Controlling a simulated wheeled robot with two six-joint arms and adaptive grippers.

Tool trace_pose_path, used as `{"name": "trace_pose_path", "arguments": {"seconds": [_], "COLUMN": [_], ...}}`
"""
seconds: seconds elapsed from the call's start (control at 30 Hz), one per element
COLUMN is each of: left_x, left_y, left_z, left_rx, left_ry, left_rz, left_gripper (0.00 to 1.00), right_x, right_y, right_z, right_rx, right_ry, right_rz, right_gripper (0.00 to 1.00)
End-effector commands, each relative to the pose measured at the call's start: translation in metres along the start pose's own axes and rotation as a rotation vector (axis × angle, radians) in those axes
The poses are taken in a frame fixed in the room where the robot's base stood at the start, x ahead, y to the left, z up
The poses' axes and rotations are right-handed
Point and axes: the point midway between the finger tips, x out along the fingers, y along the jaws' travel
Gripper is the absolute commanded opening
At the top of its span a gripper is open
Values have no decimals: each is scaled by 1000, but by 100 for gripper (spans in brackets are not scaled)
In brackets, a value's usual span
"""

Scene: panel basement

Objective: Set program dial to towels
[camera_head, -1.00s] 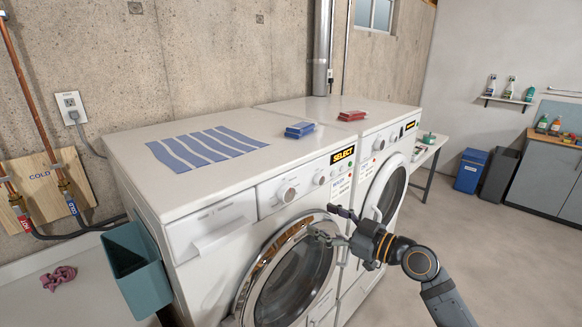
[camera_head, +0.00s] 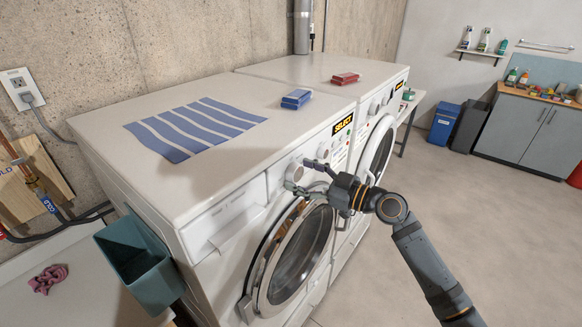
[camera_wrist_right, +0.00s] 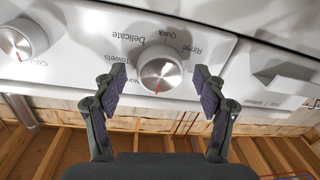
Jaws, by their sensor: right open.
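The program dial (camera_wrist_right: 160,70) is a round silver knob on the white washer's front panel. In the right wrist view, printed words surround it, including Towels (camera_wrist_right: 124,61), Delicate, Quick and Rinse. Its red mark points toward the bottom of that view, away from Towels. In the head view the dial (camera_head: 294,171) is at the panel's middle, partly behind my fingers. My right gripper (camera_head: 299,177) is open in front of it. Its fingers (camera_wrist_right: 159,78) stand on both sides of the dial in the wrist view, with visible gaps. My left gripper is out of view.
A second knob (camera_wrist_right: 19,41) sits beside the dial. The washer's round door (camera_head: 297,250) is below my gripper. A striped towel (camera_head: 190,130) and a blue box (camera_head: 296,98) lie on top. A teal bin (camera_head: 140,265) is at the left.

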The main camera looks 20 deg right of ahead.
Motion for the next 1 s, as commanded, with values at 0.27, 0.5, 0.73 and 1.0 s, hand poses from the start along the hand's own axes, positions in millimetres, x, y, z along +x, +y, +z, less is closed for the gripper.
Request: {"name": "trace_pose_path", "arguments": {"seconds": [0.27, 0.5, 0.73, 1.0], "left_x": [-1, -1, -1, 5], "left_y": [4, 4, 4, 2], "left_z": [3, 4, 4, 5], "left_rx": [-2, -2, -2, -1], "left_ry": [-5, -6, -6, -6], "left_rz": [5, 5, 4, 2], "left_gripper": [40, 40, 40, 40], "right_x": [0, 0, 0, 0], "right_y": [0, 0, 0, -1], "right_z": [0, 0, 0, 2], "right_rx": [1, 1, 1, 42], "right_ry": [0, 0, 0, 4], "right_rz": [0, 0, 0, 0], "right_gripper": [72, 43, 17, 17]}}
